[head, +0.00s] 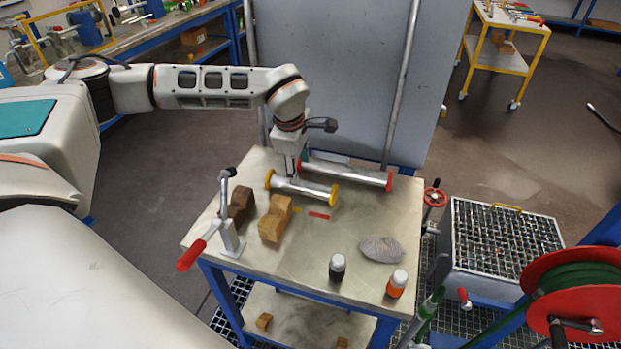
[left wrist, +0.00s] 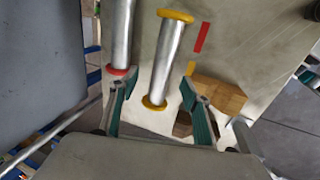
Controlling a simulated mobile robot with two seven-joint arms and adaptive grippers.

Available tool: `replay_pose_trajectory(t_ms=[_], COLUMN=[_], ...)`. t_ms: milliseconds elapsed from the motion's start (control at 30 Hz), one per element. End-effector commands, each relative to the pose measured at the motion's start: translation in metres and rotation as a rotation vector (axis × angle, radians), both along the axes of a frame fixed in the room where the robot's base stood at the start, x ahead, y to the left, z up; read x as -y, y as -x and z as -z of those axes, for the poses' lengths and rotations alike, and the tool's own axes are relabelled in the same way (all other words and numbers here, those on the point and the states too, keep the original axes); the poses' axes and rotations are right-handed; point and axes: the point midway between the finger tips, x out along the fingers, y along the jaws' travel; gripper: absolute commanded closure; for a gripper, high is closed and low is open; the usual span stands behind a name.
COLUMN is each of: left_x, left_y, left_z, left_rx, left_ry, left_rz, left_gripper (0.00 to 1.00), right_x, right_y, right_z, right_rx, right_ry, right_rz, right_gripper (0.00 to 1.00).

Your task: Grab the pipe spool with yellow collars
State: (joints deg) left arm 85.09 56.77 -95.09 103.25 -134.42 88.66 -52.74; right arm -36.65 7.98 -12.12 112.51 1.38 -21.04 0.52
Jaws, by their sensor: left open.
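The pipe spool with yellow collars (head: 303,188) lies on the metal table near its back edge. It is a short silver pipe with a yellow ring at each end. My left gripper (head: 292,178) points down at this spool, near its left part. In the left wrist view the spool (left wrist: 168,62) runs up from between the open fingers of my left gripper (left wrist: 155,100), with its near yellow collar between them. I cannot tell whether the fingers touch it. A longer spool with red collars (head: 345,174) lies just behind; it also shows in the left wrist view (left wrist: 120,35). My right gripper is not in view.
Two wooden blocks (head: 275,220) and a red-handled clamp (head: 230,238) stand left of the spool on the table (head: 300,265). A grey panel (head: 335,80) rises behind the table.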

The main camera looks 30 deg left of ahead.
Motion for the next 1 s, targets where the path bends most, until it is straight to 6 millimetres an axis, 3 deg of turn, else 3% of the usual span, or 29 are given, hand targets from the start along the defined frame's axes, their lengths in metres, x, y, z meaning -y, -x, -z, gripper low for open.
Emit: replay_pose_trajectory(t_ms=[300,600,933,1000], left_x=[0.0,0.002,0.002,0.002], left_y=[-0.006,-0.015,-0.017,-0.017], left_z=[0.03,0.069,0.075,0.075], left_rx=[-0.003,-0.003,-0.001,-0.001], left_ry=[0.0,0.0,0.0,0.0], left_rz=[0.0,-0.001,-0.001,-0.001], left_gripper=[0.52,0.52,0.52,0.71], right_x=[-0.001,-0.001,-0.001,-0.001], right_y=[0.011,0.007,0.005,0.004], right_z=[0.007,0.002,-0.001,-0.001], right_rx=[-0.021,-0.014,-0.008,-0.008], right_ry=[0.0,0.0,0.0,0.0], right_rz=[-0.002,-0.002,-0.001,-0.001], right_gripper=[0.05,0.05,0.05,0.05])
